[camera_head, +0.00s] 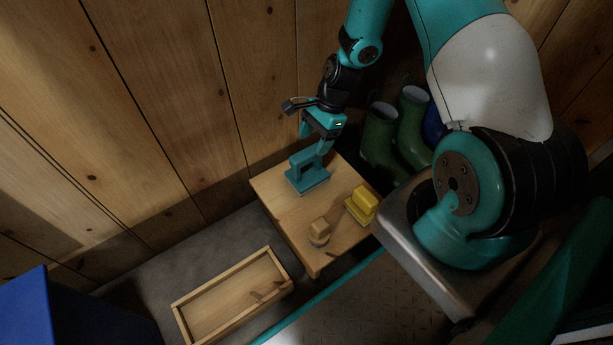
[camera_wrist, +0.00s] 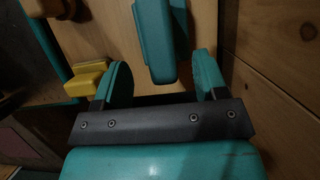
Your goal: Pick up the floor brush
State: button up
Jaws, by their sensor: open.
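The floor brush, which I take to be the teal piece with a flat base and a raised handle (camera_head: 308,178), stands on a small wooden table (camera_head: 283,215) near its back edge. My gripper (camera_head: 314,142) is open just above it, pointing down. In the wrist view the teal handle (camera_wrist: 158,40) shows between the two spread fingers of my gripper (camera_wrist: 162,72), with a gap on each side. I see no finger touching it. The brush's underside is hidden.
A yellow block-like piece (camera_head: 361,205) and a small wooden piece (camera_head: 319,232) share the table. A shallow wooden tray (camera_head: 228,299) lies on the floor at the front left. Green boots (camera_head: 380,135) stand behind on the right. A plank wall rises close behind the table.

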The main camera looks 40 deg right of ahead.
aim_at(308, 151)
jog(key=shift+a+b+x, duration=0.15)
jog(key=shift+b+x, duration=1)
jog(key=shift+x, duration=0.45)
jog(key=shift+a+b+x, duration=0.1)
jog(key=shift+b+x, duration=1.05)
jog(key=shift+x, duration=0.4)
jog(key=shift+r, duration=0.2)
grip_shut()
